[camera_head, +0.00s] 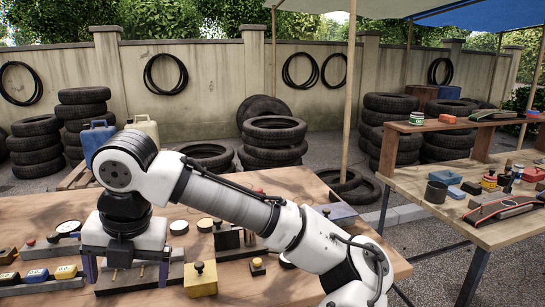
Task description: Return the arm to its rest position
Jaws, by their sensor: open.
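My white arm stretches from the lower right across the workbench (285,185) to the left. Its black wrist points down over the bench's left part. My gripper (127,270) hangs below it with two dark fingers spread wide apart, open. Nothing is seen held between them. The fingers are low, over a grey block with small brass pegs (116,274); I cannot tell whether they touch it. The arm hides part of the bench behind it.
A yellow block with a knob (201,280) and a dark block (228,238) stand right of my gripper. Small coloured blocks (37,276) and a gauge (68,227) lie left. Another table (430,215) with parts stands right. Tyres (274,138) stand behind.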

